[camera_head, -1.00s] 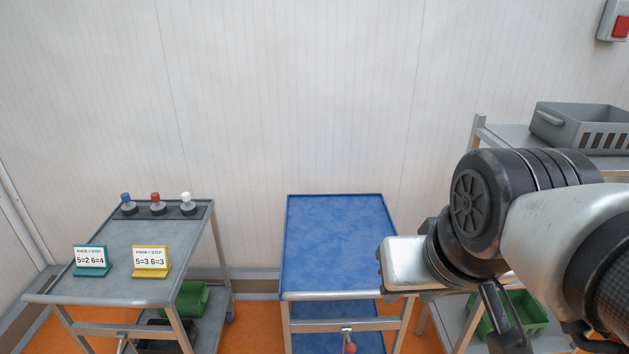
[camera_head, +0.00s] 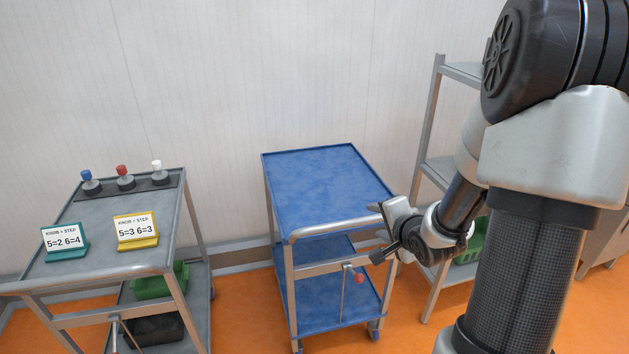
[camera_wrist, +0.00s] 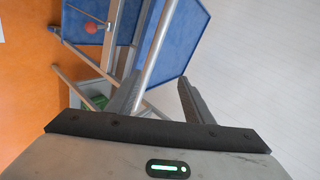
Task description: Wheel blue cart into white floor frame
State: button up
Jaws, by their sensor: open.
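The blue cart (camera_head: 325,185) stands against the back wall, with a blue top, a lower blue shelf (camera_head: 330,300) and a silver front rail (camera_head: 335,231). A lever with a red ball (camera_head: 358,278) hangs at its front. My gripper (camera_head: 374,233) is open and empty at the cart's front right corner. In the wrist view the cart's top (camera_wrist: 190,40) and a silver bar (camera_wrist: 156,52) show just beyond my spread fingers (camera_wrist: 160,98). I cannot tell whether the fingers touch the bar. The white floor frame is not in view.
A grey cart (camera_head: 125,225) with several knobs and two number signs stands at the left, green and black bins below. A grey shelf rack (camera_head: 432,130) with a green bin (camera_head: 468,248) stands close at the right. Orange floor (camera_head: 245,315) is clear between the carts.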

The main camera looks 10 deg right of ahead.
aim_at(362, 222)
jog(key=w+f+b, duration=0.2)
jog(key=w+f, duration=0.1)
jog(key=w, duration=0.1)
jog(key=w+f+m+b, duration=0.1)
jog(key=w+f+b, duration=0.1)
jog(key=w+f, duration=0.1)
jog(key=w+f+m+b, duration=0.1)
jog(key=w+f+b, duration=0.1)
jog(key=w+f, duration=0.2)
jog(key=shift+w+d+t+y, duration=0.2)
jog(key=shift+w+t+y, duration=0.1)
jog(key=shift+w+y, duration=0.1)
grip_shut()
